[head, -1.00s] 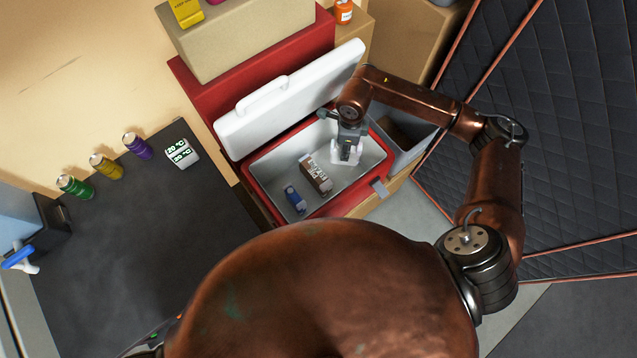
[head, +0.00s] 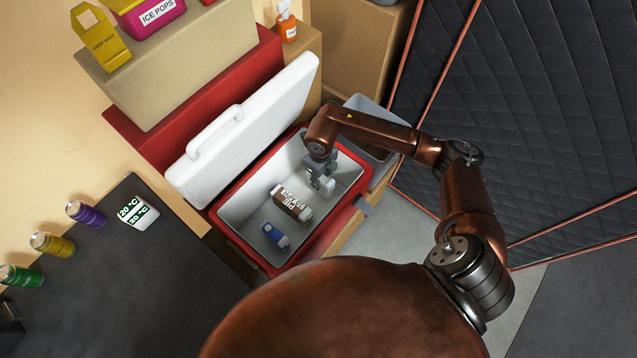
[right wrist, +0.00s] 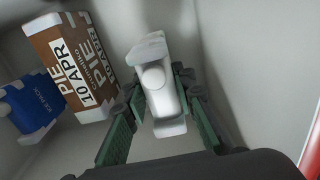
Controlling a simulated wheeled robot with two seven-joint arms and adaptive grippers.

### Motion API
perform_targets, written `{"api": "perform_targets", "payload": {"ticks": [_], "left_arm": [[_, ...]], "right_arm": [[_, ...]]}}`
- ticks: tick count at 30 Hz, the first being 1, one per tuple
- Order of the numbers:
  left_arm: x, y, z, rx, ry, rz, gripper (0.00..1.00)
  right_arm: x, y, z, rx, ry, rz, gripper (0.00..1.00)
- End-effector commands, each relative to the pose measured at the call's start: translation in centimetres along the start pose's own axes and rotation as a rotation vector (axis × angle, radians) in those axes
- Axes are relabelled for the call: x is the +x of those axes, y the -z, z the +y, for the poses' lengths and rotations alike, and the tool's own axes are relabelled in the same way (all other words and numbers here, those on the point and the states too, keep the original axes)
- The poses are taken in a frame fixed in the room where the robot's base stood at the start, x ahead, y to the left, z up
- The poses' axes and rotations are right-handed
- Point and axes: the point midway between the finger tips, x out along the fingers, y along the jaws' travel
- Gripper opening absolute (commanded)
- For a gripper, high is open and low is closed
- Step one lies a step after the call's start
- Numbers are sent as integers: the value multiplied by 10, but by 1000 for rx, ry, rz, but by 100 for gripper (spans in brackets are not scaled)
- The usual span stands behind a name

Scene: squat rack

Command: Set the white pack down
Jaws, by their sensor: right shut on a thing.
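The white pack (right wrist: 160,98) is between the green-padded fingers of my right gripper in the right wrist view. My right gripper (head: 323,184) is shut on it, inside the red cooler (head: 228,232) near its right end. In the head view the gripper mostly hides the pack. Whether the pack touches the cooler floor I cannot tell. A brown and white pie carton (head: 291,205) and a blue pack (head: 275,236) lie in the cooler to the left of the gripper. They also show in the right wrist view, the carton (right wrist: 75,62) nearer than the blue pack (right wrist: 32,104). My left gripper is not in view.
The cooler's white lid (head: 245,130) stands open behind it. A grey bin (head: 375,118) is to the right. A dark counter (head: 110,270) with several cans and a white temperature display (head: 138,212) is at left. A quilted dark wall (head: 520,120) bounds the right.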

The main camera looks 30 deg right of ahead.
Motion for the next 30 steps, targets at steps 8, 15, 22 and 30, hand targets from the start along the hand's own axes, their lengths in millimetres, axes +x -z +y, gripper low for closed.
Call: {"api": "perform_targets", "payload": {"ticks": [8, 15, 22, 30], "left_arm": [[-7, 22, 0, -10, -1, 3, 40], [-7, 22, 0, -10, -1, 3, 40], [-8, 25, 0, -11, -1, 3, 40], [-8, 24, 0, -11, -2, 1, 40]], "right_arm": [[29, 0, 1, -2, -2, 0, 0], [29, 0, 1, -2, -1, -1, 0], [32, 0, 1, -2, 0, 1, 31], [32, 0, 1, -2, 0, 1, 42]]}}
